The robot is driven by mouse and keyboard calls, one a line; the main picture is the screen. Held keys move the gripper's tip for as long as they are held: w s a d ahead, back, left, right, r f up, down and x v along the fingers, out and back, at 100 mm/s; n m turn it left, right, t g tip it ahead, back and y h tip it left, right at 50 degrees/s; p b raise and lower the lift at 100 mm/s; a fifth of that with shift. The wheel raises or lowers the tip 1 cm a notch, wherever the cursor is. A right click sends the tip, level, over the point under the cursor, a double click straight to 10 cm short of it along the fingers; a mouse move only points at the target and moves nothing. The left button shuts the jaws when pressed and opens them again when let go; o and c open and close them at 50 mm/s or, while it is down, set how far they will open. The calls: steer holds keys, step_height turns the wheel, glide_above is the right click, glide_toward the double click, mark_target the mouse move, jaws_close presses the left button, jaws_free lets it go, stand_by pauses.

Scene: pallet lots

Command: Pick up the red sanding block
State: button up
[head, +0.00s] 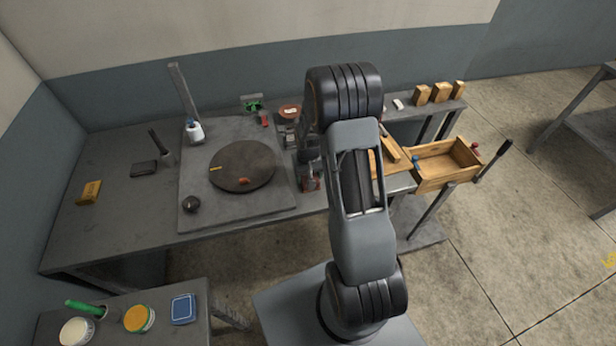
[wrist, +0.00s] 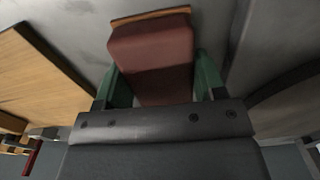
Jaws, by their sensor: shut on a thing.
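The red sanding block (wrist: 152,48) fills the middle of the wrist view. It is dark red with an orange-brown strip along its far edge. My gripper (wrist: 162,82) is shut on it, with a green finger against each side. In the head view my gripper is at the bench near the right side of the grey plate, mostly hidden by my arm. A bit of dark red shows there, too small to make out. I cannot tell whether the block touches the bench top or is clear of it.
Left of my arm, a dark round disc (head: 240,172) lies on a grey plate (head: 205,212) with a black knob (head: 191,204). Right of it, an open wooden drawer (head: 440,178) juts out. Several tan blocks (head: 440,93) stand behind.

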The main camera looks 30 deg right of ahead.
steer(key=shift+r, duration=0.1)
steer(key=shift+w+r+b, duration=0.1)
steer(key=shift+r+b, duration=0.3)
steer(key=shift+r, duration=0.25)
steer(key=s+r, duration=0.1)
steer(key=r, duration=0.1)
steer(key=s+r+b, duration=0.1)
steer(key=r, duration=0.1)
steer(key=s+d+r, duration=0.1)
steer(key=s+r, duration=0.1)
steer(key=shift+s+d+r, duration=0.1)
steer(key=shift+r, duration=0.2)
steer(key=s+d+r+b, duration=0.1)
steer(key=s+d+r, duration=0.1)
steer(key=s+r, duration=0.3)
steer(key=s, duration=0.4)
steer(key=shift+s+d+b, duration=0.2)
steer(key=shift+s+b, duration=0.05)
steer(key=shift+b, duration=0.15)
